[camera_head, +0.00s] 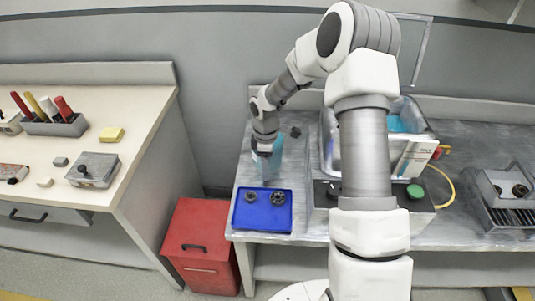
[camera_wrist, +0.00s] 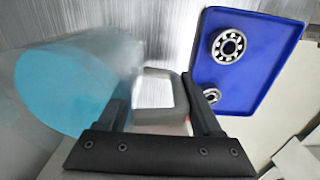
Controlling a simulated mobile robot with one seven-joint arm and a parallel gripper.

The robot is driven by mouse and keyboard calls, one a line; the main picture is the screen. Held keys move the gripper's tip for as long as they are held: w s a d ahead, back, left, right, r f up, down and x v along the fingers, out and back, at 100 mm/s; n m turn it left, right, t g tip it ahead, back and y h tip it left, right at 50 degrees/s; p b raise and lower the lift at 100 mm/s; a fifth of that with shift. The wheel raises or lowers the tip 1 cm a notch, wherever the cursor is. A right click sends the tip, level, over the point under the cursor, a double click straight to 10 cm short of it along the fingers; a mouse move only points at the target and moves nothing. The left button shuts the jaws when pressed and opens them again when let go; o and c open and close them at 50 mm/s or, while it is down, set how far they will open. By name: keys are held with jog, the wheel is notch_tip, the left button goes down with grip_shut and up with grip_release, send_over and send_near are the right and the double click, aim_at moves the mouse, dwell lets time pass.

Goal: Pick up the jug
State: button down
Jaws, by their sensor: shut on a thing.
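The jug (camera_wrist: 62,92) fills the left of the wrist view, a clear vessel with light blue liquid in it. Its pale, squared handle (camera_wrist: 160,74) reaches between my fingers. My gripper (camera_wrist: 163,104) is shut on this handle, with one dark finger on each side. In the head view, my gripper (camera_head: 264,152) points down over the left part of the grey bench, and the jug (camera_head: 275,165) shows as a blue patch beside and below it. My wrist hides part of the jug there. I cannot tell whether its base touches the bench.
A blue tray (camera_head: 264,224) with two bearings lies in front of the jug. A clear bin (camera_head: 408,110) and a dark box with a green knob (camera_head: 415,191) are to the right. A red chest (camera_head: 201,250) stands on the floor by the bench, left of it a cream workbench (camera_head: 140,110).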

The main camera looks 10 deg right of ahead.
jog(key=shift+r, duration=0.3)
jog(key=shift+r+p, duration=0.75)
jog(key=shift+r, duration=4)
